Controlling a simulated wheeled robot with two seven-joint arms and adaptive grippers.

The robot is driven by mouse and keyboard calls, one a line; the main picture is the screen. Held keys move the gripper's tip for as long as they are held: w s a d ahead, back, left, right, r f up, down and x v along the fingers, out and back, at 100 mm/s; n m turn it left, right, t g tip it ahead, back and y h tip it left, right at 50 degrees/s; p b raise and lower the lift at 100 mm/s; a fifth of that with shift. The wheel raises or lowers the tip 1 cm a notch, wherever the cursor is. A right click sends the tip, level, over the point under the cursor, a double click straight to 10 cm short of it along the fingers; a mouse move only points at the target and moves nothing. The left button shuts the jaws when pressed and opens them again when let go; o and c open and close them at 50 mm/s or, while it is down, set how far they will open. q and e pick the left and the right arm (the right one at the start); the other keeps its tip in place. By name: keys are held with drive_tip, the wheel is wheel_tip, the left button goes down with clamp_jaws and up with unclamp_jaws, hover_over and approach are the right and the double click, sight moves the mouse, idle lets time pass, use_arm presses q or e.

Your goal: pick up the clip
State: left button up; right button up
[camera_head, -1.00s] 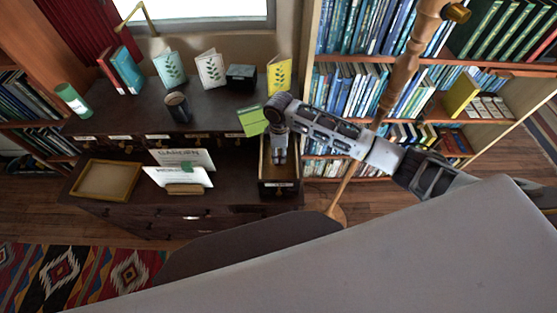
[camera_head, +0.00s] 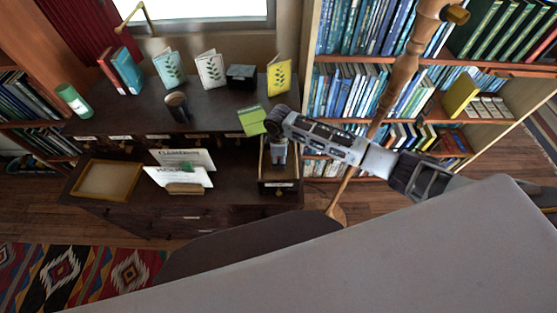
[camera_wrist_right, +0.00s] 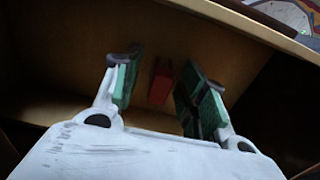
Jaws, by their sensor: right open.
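A small red piece (camera_wrist_right: 160,82), perhaps the clip, is inside the open drawer (camera_head: 278,184); in the right wrist view it shows between my fingers. My right gripper (camera_wrist_right: 165,76) is open, with its green-padded fingers on either side of the red piece; I see no contact. In the head view the right gripper (camera_head: 279,158) points down into the drawer, and the red piece cannot be made out there. My left gripper is not in view.
The drawer walls (camera_wrist_right: 230,22) surround the gripper closely. A green card (camera_head: 251,120) lies on the desk top above the drawer. White cards in a wooden holder (camera_head: 185,188) and a wooden tray (camera_head: 106,196) stand to the left. A wooden pole (camera_head: 398,85) stands right.

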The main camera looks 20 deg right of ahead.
sight(279, 158)
drive_tip(key=c, duration=0.8)
drive_tip(key=shift+r, duration=0.2)
wheel_tip(279, 158, up, 10)
drive_tip(key=shift+f, duration=0.15)
idle(0.3)
idle(0.5)
